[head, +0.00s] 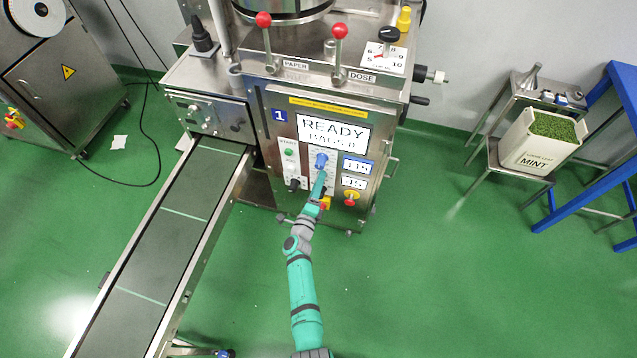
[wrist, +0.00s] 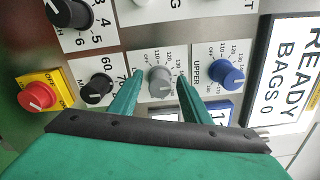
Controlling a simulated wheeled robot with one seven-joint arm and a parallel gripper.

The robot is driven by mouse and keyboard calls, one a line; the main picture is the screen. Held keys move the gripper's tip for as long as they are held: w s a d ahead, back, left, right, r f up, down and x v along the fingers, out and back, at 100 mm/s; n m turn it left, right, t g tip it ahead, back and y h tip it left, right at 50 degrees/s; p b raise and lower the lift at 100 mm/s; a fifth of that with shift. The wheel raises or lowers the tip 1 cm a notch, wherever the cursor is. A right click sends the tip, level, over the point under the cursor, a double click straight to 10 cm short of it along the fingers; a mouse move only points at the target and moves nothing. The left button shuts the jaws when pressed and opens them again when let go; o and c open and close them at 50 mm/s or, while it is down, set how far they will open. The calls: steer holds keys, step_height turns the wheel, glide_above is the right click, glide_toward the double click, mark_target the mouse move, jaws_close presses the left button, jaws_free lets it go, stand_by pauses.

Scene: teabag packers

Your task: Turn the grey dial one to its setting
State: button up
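The grey dial (wrist: 160,81) sits on a white scale plate in the wrist view, with OFF and numbers such as 110 and 120 around it. Its exact pointer reading is too small to tell. My gripper (wrist: 160,86) is open, with one teal finger on each side of the dial. A gap seems to show between each fingertip and the dial; contact cannot be told. In the head view my gripper (head: 319,178) is at the machine's front panel just below the blue dial (head: 321,160) and hides the grey dial.
Beside the grey dial are the blue dial marked UPPER (wrist: 226,75) and a black dial (wrist: 97,89). The display (head: 333,131) reads READY, BAGS 0.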

steer(key=v, duration=1)
steer(key=shift+s+a, duration=0.15)
steer(key=shift+s, duration=0.25)
steer(key=s+r+n+y, duration=0.2)
steer(key=s+r+n, duration=0.5)
steer(key=s, duration=0.5)
steer(key=s+r+n+g+y, duration=0.1)
steer(key=s+r+n, duration=0.7)
steer(key=s, duration=0.5)
steer(key=s+r+n+y, duration=0.2)
steer(key=s+r+n, duration=0.6)
steer(key=s, duration=0.4)
steer(key=shift+s+d+n+g+y, duration=0.3)
steer(key=shift+d+n+g, duration=0.1)
steer(key=shift+n, duration=0.4)
